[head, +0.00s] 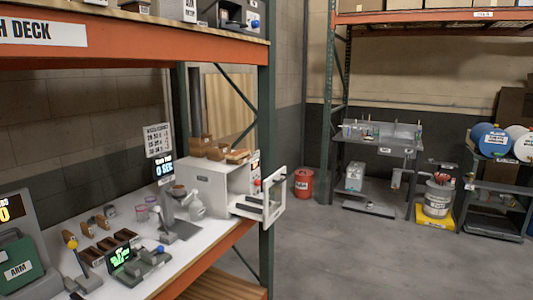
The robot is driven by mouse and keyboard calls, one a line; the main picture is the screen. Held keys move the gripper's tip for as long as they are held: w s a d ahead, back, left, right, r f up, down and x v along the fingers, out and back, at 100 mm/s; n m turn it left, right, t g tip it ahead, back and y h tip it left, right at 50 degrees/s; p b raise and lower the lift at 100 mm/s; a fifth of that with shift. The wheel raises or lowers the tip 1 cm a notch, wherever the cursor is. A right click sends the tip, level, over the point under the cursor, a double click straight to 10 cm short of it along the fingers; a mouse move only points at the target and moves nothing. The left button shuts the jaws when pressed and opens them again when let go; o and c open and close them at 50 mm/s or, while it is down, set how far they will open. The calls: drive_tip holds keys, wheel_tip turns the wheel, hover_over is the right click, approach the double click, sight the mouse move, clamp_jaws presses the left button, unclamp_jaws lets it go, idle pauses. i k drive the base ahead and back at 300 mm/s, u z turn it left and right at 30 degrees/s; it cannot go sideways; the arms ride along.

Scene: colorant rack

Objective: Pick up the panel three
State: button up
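My gripper is not in view. No thing in the head view carries a label that I can read as panel three.
A white box (205,185) with its door (274,195) open stands at the bench's right end. A green device (128,262) and a blue-knobbed lever (160,249) stand in front. A red bucket (303,183) stands beyond. The grey floor (350,255) at right is clear.

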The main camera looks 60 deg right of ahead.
sight(235, 154)
drive_tip(key=u, duration=0.2)
drive_tip(key=k, duration=0.15)
drive_tip(key=z, duration=1.8)
drive_tip(key=k, duration=0.95)
drive_tip(key=u, duration=0.15)
drive_tip(key=i, duration=0.75)
drive_tip(key=z, duration=0.05)
